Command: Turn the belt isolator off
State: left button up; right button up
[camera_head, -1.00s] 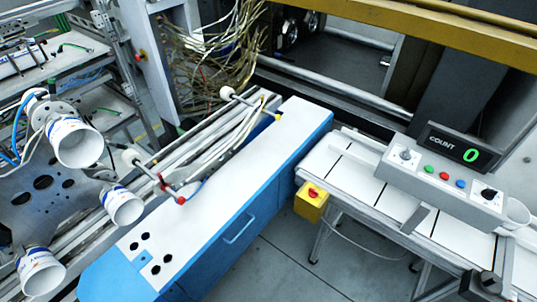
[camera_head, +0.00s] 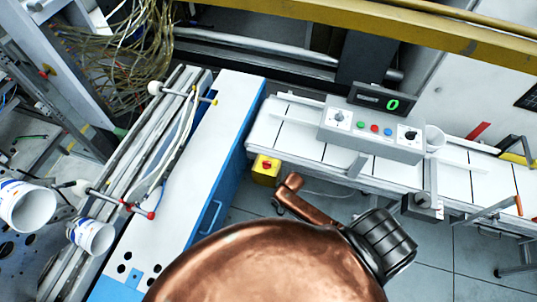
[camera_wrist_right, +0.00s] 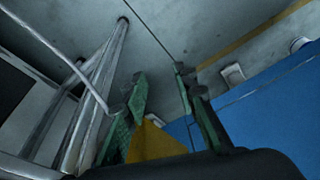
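The belt isolator (camera_head: 266,169) is a yellow box with a red knob, mounted at the left end of the conveyor's near side. The knob's exact angle is too small to read. My copper-coloured right arm fills the bottom middle of the head view, with part of it just right of the isolator. My right gripper (camera_wrist_right: 159,80) shows in the wrist view with its green-padded fingers apart. A yellow shape (camera_wrist_right: 155,143), probably the isolator box, shows between and behind the fingers, partly hidden. I cannot tell if they touch. My left gripper is not in view.
The white conveyor (camera_head: 290,140) carries a grey control box (camera_head: 372,132) with knobs, coloured buttons and a count display (camera_head: 383,101) reading 0. A long blue cabinet (camera_head: 212,185) stands left of the isolator. Floor is open below the conveyor.

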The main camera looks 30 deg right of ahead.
jog(key=w+a+r+n+p, duration=0.2)
jog(key=r, duration=0.8)
jog(key=w+a+r+n+p, duration=0.1)
jog(key=w+a+r+p, duration=0.15)
jog(key=r, duration=0.75)
notch_tip(320, 180, up, 6)
jog(key=f+n+g+h, duration=0.1)
jog(key=n+g, duration=0.1)
send_over(267, 162)
jog(key=shift+s+a+r+p, duration=0.15)
jog(key=shift+r+p, duration=0.1)
jog(key=shift+p, duration=0.2)
jog(key=shift+f, duration=0.1)
notch_tip(267, 162, down, 7)
jog(key=shift+f, duration=0.2)
jog(key=shift+c, duration=0.3)
grip_shut()
